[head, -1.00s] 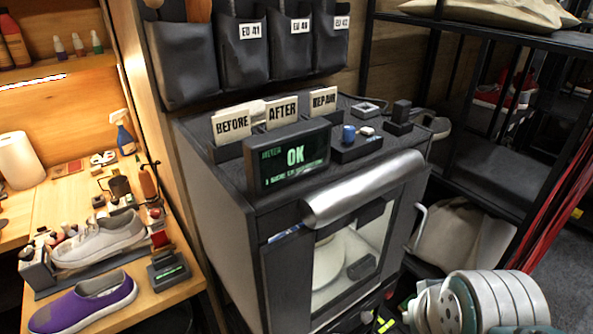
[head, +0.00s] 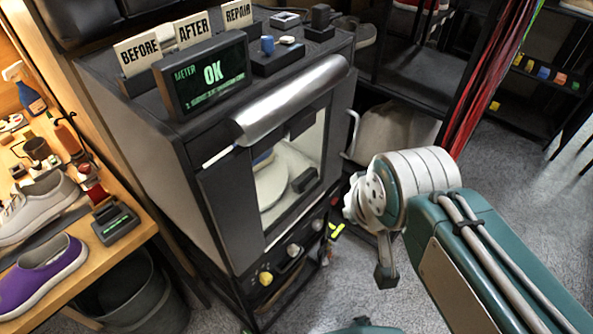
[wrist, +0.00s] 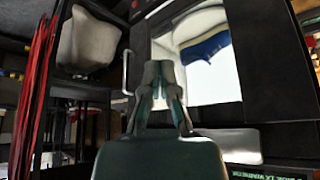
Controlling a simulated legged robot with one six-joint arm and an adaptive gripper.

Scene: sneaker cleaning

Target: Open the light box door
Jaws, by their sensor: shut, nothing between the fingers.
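The light box (head: 130,130) is a black cabinet with grey sides. Its glazed door (head: 305,160) looks shut, and a white turntable (head: 270,185) shows behind the glass. A pale bar handle (head: 350,132) stands out at the door's right edge. In the wrist view, where the scene is upside down, the handle (wrist: 126,73) is just left of my gripper (wrist: 160,72). The gripper is shut and empty, in front of the door side, and appears apart from the handle. In the head view my arm mostly hides the gripper.
A silver roll (head: 290,100) juts out above the door. A meter reading OK (head: 210,72) stands on top. Knobs (head: 265,278) line the lower front. A black shelf rack (head: 410,60) with a pale bag (head: 395,135) stands right. Grey floor (head: 520,190) is open at right.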

